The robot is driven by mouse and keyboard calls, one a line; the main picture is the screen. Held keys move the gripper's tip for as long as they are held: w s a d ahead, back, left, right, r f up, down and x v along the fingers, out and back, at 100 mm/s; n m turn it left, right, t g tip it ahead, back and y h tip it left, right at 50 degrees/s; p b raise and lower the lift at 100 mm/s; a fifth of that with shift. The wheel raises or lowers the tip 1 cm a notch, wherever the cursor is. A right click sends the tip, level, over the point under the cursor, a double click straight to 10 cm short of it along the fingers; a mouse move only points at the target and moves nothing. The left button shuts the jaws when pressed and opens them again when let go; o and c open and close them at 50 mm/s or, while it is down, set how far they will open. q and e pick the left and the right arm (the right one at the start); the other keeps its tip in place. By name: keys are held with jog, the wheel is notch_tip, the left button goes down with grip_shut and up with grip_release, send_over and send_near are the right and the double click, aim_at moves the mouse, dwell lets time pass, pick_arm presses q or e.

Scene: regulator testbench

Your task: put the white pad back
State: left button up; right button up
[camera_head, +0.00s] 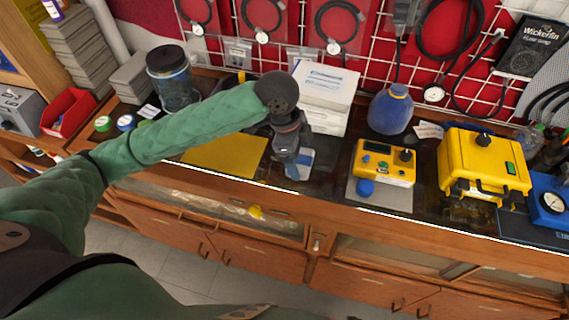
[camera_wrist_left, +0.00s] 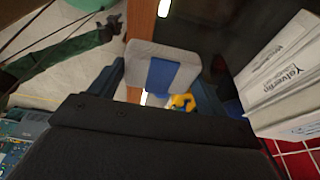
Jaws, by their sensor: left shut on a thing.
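The white pad (camera_head: 306,158), with a blue block on its face, is in the jaws of my left gripper (camera_head: 296,158), over the dark worktop near its front edge. In the left wrist view the pad (camera_wrist_left: 145,53) shows as a pale rounded slab with the blue part in front, between the fingers of my left gripper (camera_wrist_left: 162,85). I cannot tell whether the pad touches the worktop. My right gripper (camera_wrist_left: 108,30) shows only as a small dark end of a green arm, over the floor; its jaws are too small to read.
White boxes (camera_head: 325,92) stand close behind my left gripper. A yellow mat (camera_head: 225,155) lies to its left. To the right are a blue bottle (camera_head: 390,112), a yellow device (camera_head: 384,164) on a grey pad (camera_head: 368,195), and a yellow case (camera_head: 483,165). Dark worktop shows between gripper and device.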

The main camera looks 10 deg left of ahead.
pick_arm(q)
jog(key=w+a+f+p, duration=0.1)
jog(key=w+a+f, duration=0.1)
jog(key=a, duration=0.1)
jog(key=w+a+f+p, duration=0.2)
jog(key=a, duration=0.1)
jog(key=w+a+f+p, duration=0.1)
jog(key=w+a+f, duration=0.1)
jog(key=a, duration=0.1)
jog(key=shift+w+a+f+p, duration=0.15)
jog(key=shift+w+f+p, duration=0.1)
jog(key=shift+p, duration=0.1)
jog(key=shift+a+f, duration=0.1)
jog(key=shift+f, duration=0.05)
notch_tip(320, 180, down, 3)
jog(key=shift+f+p, duration=0.1)
jog(key=shift+p, duration=0.95)
jog(key=shift+f, duration=0.45)
pick_arm(e)
jog(key=s+d+f, duration=0.2)
jog(key=s, duration=0.4)
jog(key=s+d+f, duration=0.2)
jog(key=s+f, duration=0.1)
jog(key=s, duration=0.3)
jog(key=shift+s+f, duration=0.3)
jog(key=shift+s, duration=0.1)
jog(key=shift+d, duration=0.1)
pick_arm(q)
jog(key=o, duration=1)
jog(key=shift+f, duration=0.1)
